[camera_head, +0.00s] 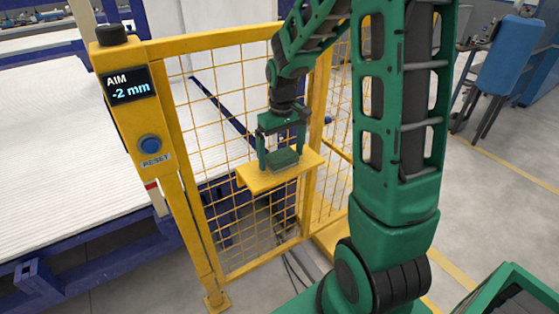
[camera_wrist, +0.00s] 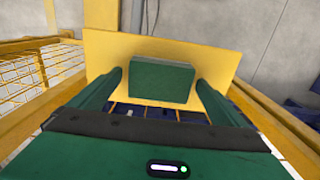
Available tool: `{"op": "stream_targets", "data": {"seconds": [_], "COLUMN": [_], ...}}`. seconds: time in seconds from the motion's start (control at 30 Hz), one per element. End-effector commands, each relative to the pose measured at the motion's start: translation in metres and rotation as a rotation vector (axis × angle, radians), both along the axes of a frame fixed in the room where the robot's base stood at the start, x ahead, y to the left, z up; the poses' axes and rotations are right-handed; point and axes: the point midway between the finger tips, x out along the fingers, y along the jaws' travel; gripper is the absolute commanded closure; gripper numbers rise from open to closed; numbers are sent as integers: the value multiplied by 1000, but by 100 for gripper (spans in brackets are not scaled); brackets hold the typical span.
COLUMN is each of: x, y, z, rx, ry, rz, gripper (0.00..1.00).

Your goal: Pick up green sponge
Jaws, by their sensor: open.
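The green sponge (camera_head: 283,159) lies on a small yellow shelf (camera_head: 256,181) fixed at the yellow mesh fence. In the wrist view the sponge (camera_wrist: 161,80) is a dark green block near the middle of the yellow shelf (camera_wrist: 108,56). My gripper (camera_head: 281,161) is green and points down at the shelf, with its fingers around the sponge's place. In the wrist view my gripper (camera_wrist: 155,92) is open, one finger on each side of the sponge, with a visible gap at each side. I cannot tell how far down the fingertips reach.
A yellow post carries a display (camera_head: 126,85) reading "AIM -2 mm" and a blue reset button (camera_head: 150,145). The yellow mesh fence (camera_head: 205,125) stands around the shelf. A white ribbed bed (camera_head: 60,150) lies behind it at left. A blue chair (camera_head: 505,55) stands at right on open floor.

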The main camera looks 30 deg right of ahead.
Motion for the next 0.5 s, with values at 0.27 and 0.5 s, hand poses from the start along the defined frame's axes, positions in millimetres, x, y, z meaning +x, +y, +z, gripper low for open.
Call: {"op": "stream_targets", "data": {"seconds": [0.27, 0.5], "x": [0, 0], "y": [0, 0], "z": [-7, -7], "rx": [0, 0], "ry": [-1, -1], "rz": [0, 0], "gripper": [4, 47]}}
